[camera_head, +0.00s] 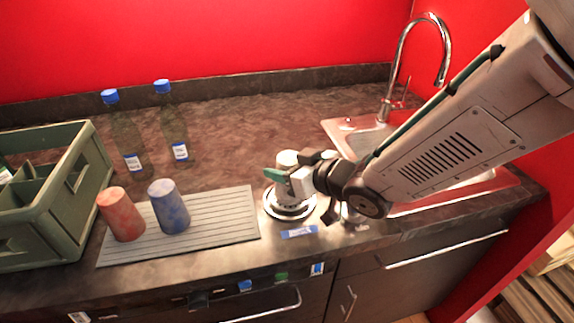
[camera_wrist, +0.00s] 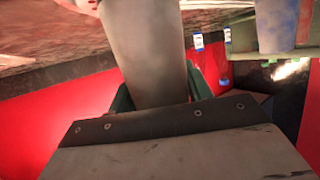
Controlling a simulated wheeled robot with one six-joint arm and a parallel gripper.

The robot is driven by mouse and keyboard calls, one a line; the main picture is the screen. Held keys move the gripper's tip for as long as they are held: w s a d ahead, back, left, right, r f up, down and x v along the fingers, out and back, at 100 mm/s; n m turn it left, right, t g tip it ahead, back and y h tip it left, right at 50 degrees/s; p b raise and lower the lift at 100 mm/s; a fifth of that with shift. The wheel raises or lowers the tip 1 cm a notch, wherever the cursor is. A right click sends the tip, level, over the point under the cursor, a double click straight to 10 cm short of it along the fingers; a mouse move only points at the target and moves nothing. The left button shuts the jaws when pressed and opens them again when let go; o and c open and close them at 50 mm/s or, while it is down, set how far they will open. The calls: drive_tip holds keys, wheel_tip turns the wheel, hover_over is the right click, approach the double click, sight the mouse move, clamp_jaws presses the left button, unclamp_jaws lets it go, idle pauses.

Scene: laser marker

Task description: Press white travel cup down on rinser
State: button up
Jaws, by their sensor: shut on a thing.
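The white travel cup (camera_head: 287,159) is between the fingers of my gripper (camera_head: 290,180), above the round metal rinser (camera_head: 289,211) at the counter's front edge. In the wrist view the cup (camera_wrist: 147,50) fills the middle, with the green finger pads of my gripper (camera_wrist: 160,92) on both its sides. My gripper is shut on the cup. The cup looks about upright over the rinser. My gripper and wrist hide its lower part, so I cannot tell whether it touches the rinser.
A red cup (camera_head: 121,215) and a blue cup (camera_head: 169,207) stand upside down on a grey ribbed mat (camera_head: 235,222) to the left. Two blue-capped bottles (camera_head: 174,135) stand behind. A green crate (camera_head: 85,185) is far left. The sink (camera_head: 350,132) and tap (camera_head: 400,50) are right.

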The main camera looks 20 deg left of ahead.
drive_tip(key=shift+f, duration=0.6)
idle(0.9)
drive_tip(key=shift+r, duration=4.55)
